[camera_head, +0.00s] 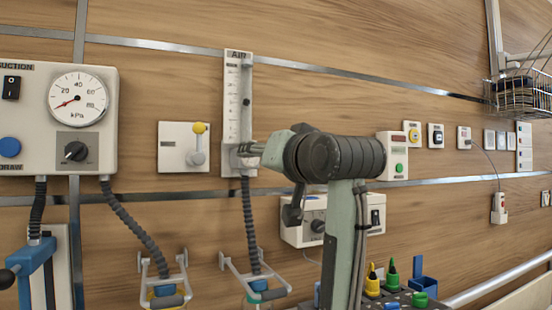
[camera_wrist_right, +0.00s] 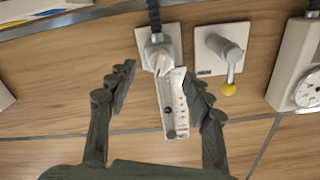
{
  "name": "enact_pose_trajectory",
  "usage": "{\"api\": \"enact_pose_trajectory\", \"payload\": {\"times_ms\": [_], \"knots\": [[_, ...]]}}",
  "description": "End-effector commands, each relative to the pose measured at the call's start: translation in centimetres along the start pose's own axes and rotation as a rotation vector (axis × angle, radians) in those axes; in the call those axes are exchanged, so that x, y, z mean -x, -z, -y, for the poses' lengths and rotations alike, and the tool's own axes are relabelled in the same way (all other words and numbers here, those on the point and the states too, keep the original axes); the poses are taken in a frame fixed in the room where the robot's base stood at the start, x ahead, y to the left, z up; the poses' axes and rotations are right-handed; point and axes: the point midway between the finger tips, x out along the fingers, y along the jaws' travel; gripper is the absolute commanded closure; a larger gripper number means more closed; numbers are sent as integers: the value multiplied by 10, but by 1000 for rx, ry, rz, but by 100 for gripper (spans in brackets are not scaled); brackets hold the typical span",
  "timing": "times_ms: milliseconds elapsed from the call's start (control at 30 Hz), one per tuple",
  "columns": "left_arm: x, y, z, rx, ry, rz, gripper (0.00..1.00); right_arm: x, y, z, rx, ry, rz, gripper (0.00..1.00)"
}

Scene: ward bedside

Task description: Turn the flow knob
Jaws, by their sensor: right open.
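The AIR flowmeter (camera_head: 232,105) is a tall white scaled panel on the wood wall, with a grey hose below it. In the head view my right gripper (camera_head: 250,149) reaches in from the right at its lower end and hides part of it. In the wrist view the flowmeter appears upside down, with its pale flow knob (camera_wrist_right: 158,60) at the hose end. My right gripper (camera_wrist_right: 160,82) is open, one finger on each side of the flowmeter. The knob lies between and beyond the fingertips; I see no grip on it. My left gripper is out of view.
A white plate with a yellow-tipped lever (camera_head: 198,145) sits just left of the flowmeter. The suction panel (camera_head: 105,130) with gauge and black dial is farther left. A white box (camera_head: 305,232) is below my right arm. Metal rails cross the wall.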

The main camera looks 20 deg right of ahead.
Motion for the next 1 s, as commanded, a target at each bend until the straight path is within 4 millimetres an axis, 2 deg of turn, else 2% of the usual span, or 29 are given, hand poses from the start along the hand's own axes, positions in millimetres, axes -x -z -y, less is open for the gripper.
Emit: {"api": "enact_pose_trajectory", "payload": {"times_ms": [33, 200, 400, 1000], "knots": [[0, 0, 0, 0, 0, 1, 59, 13, 2, 0, 0, 2, -5, 49], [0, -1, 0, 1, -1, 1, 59, 47, 2, 0, 0, 2, -5, 49], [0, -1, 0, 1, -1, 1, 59, 70, 1, 0, 0, 1, -3, 49], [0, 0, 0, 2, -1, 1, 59, 75, 0, 0, 0, 0, -1, 49]]}}
